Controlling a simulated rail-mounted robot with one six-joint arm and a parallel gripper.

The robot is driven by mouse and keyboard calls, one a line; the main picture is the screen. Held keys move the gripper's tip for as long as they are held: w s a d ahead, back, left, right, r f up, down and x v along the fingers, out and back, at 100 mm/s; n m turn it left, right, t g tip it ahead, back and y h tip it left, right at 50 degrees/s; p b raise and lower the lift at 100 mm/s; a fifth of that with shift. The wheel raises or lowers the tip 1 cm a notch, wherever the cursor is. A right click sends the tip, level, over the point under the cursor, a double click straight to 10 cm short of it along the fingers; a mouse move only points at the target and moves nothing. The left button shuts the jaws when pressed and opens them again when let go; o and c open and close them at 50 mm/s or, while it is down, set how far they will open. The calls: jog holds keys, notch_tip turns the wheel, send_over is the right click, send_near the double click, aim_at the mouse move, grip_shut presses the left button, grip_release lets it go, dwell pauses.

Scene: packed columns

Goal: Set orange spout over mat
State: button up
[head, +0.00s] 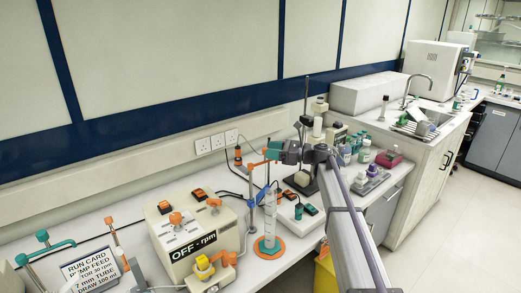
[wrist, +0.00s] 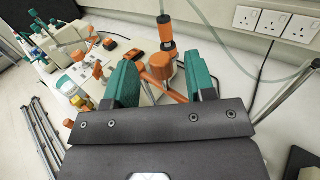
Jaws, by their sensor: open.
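The orange spout (head: 257,164) is a thin horizontal arm on an upright post behind the measuring cylinder. In the wrist view its orange arm (wrist: 155,84) shows between my fingers, with an orange round cap beside it. My gripper (head: 268,152) is open with teal fingers, right at the spout's level; the wrist view shows the two fingers (wrist: 162,82) apart. Whether they touch the spout I cannot tell. The orange mat (head: 283,257) lies on the bench under a clear cylinder (head: 269,218) with a teal hexagonal base.
A cream pump box (head: 193,238) marked OFF stands left of the mat, with a run card (head: 90,270) and another orange-topped post further left. A clamp stand (head: 304,140) and bottles stand behind at right. Wall sockets (wrist: 273,22) are behind the spout.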

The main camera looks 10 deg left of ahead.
jog(key=a, duration=0.4)
jog(key=shift+w+a, duration=0.3)
grip_shut()
